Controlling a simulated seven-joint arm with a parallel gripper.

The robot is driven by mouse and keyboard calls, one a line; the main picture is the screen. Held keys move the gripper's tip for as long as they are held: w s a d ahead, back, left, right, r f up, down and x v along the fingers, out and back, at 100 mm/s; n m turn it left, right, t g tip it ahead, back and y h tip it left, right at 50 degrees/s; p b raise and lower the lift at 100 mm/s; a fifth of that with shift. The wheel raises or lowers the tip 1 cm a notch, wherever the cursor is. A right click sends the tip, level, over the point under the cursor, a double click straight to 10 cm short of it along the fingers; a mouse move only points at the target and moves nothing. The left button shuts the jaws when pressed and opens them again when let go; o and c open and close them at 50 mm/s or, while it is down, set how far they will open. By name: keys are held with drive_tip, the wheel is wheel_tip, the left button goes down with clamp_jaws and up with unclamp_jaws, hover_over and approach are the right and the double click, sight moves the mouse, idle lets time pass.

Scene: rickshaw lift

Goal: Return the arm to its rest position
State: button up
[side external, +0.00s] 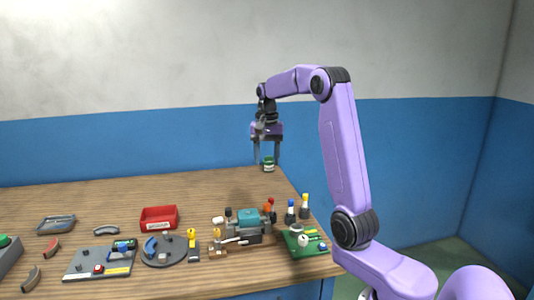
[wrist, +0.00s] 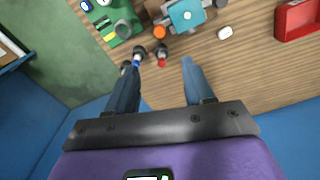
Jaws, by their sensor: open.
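My gripper (side external: 267,160) hangs from my purple arm, pointing down, above the far right part of the wooden table (side external: 120,195). Its two dark fingers are apart. In the wrist view my gripper (wrist: 161,62) shows the same open fingers with nothing held between them.
A teal and grey device (side external: 248,220) stands near the table's right side. A green board (side external: 305,243), a red bin (side external: 159,218), a round grey plate (side external: 170,248) and a grey tray (side external: 100,261) lie around it. Bottles with coloured tops (side external: 290,212) stand nearby. The back of the table is mostly clear.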

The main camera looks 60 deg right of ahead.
drive_tip(key=shift+r, duration=0.6)
drive_tip(key=s+a+f+n, duration=0.15)
drive_tip(key=a+n, duration=0.25)
drive_tip(key=a, duration=0.4)
drive_tip(key=s+a+n, duration=0.3)
drive_tip(key=a+n, duration=0.1)
drive_tip(key=a, duration=0.3)
drive_tip(key=s+a+f+n, duration=0.15)
drive_tip(key=a+n, duration=0.25)
drive_tip(key=a, duration=0.4)
drive_tip(key=s+a+f+n, duration=0.2)
drive_tip(key=s+n, duration=0.4)
drive_tip(key=s, duration=0.5)
drive_tip(key=s+a+f+n, duration=0.3)
drive_tip(key=s+n, duration=0.3)
drive_tip(key=s, duration=0.6)
drive_tip(key=shift+a+f+n, duration=0.15)
drive_tip(key=shift+a+n, duration=0.05)
drive_tip(key=shift+n, duration=0.2)
drive_tip(key=shift+w, duration=0.15)
drive_tip(key=shift+c, duration=0.4)
